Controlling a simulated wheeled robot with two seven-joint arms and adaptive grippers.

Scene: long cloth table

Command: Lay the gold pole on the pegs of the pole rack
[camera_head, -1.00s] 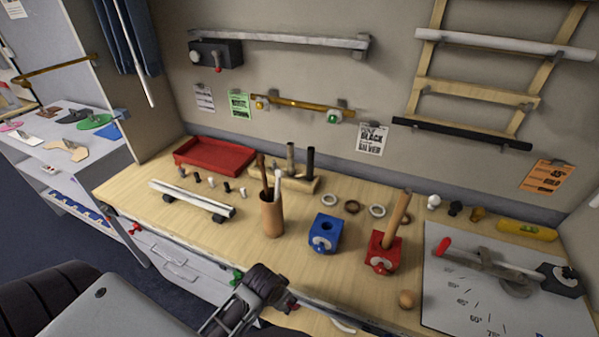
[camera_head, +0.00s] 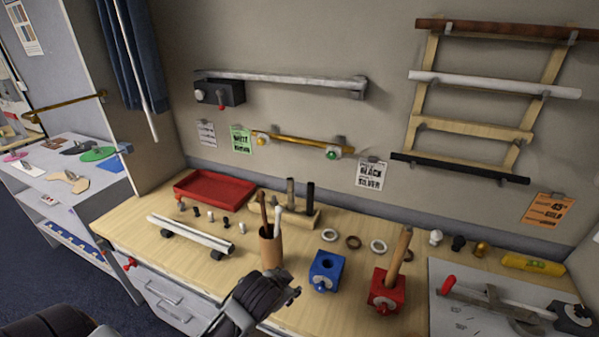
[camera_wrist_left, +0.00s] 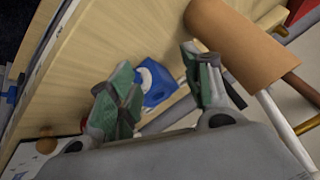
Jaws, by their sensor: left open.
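The pole rack (camera_head: 431,72) is a pale wooden ladder frame on the wall at the upper right, with small grey pegs. A brown pole lies across its top, a white pole below that, and a black pole near the bottom. A gold pole (camera_head: 290,139) runs along the wall in the middle, with a yellow and a green knob in front of it. Another gold bar (camera_head: 65,105) is on the side wall at left; I cannot tell which is the task's. My left gripper (camera_head: 289,284) is open and empty at the table's front, beside the cup. It also shows open in the left wrist view (camera_wrist_left: 163,88).
A tan cup (camera_head: 269,247) with sticks stands close to my left gripper, also in the left wrist view (camera_wrist_left: 235,45). A blue block (camera_head: 325,271) and a red block (camera_head: 386,291) with an upright wooden rod stand to its right. A red tray (camera_head: 215,188) is farther back.

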